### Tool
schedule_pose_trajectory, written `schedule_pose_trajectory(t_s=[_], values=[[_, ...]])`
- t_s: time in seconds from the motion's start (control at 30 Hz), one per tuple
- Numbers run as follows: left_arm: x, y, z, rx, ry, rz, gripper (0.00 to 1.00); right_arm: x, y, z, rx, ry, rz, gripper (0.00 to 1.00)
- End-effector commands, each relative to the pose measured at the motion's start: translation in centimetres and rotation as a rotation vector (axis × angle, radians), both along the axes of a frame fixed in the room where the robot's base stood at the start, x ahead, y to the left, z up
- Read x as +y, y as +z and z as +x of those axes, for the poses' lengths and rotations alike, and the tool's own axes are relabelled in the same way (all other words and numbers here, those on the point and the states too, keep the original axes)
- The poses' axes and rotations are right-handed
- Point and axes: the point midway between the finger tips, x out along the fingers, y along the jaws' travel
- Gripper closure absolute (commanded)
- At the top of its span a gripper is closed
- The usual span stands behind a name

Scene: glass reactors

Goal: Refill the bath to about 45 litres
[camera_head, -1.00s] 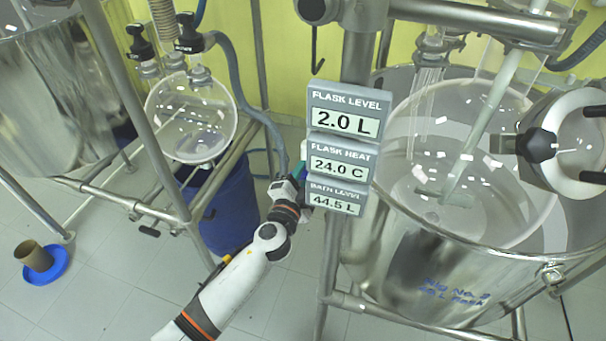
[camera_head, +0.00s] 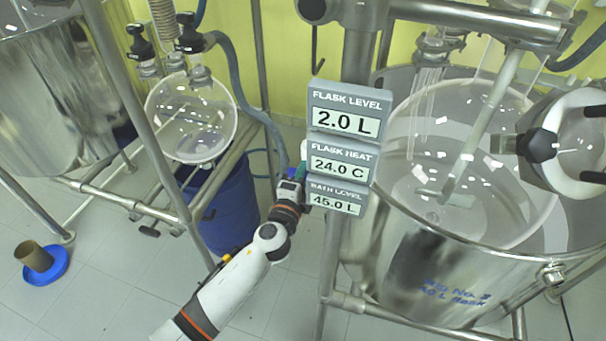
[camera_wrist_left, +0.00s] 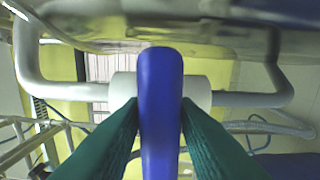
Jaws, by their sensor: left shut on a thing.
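The steel bath (camera_head: 415,275) stands at the right, with a clear glass flask (camera_head: 520,215) inside it. The bath level display (camera_head: 337,201) on the post reads 45.0 L. Above it, the flask heat display (camera_head: 341,163) reads 24.0 C and the flask level display (camera_head: 346,123) reads 2.0 L. My left gripper (camera_head: 299,172) is beside the post, partly hidden by the displays. In the left wrist view its teal fingers (camera_wrist_left: 160,112) are shut on a blue valve handle (camera_wrist_left: 161,85), in front of a white fitting on a pipe. My right gripper is not in view.
Steel frame posts (camera_head: 150,140) stand left of my arm. A blue drum (camera_head: 228,208) sits behind it, under a small round glass flask (camera_head: 190,118). A brown cylinder on a blue base (camera_head: 42,262) is on the floor at the far left.

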Motion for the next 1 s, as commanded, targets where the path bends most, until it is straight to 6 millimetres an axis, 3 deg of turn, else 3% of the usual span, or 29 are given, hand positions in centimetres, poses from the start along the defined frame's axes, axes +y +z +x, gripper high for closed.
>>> schedule_pose_trajectory(t_s=[0.63,0.67,0.73,1.0], values=[[-0.03,-0.13,-0.05,-0.019,-0.001,0.065,0.96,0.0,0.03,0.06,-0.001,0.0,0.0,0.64],[-0.03,-0.13,-0.05,-0.019,-0.001,0.065,0.7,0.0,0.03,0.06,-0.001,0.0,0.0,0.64],[-0.02,-0.13,-0.05,-0.019,-0.001,0.064,0.58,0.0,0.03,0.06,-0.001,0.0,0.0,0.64],[0.01,-0.06,-0.06,-0.019,0.0,0.063,0.58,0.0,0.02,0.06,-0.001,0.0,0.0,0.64]])
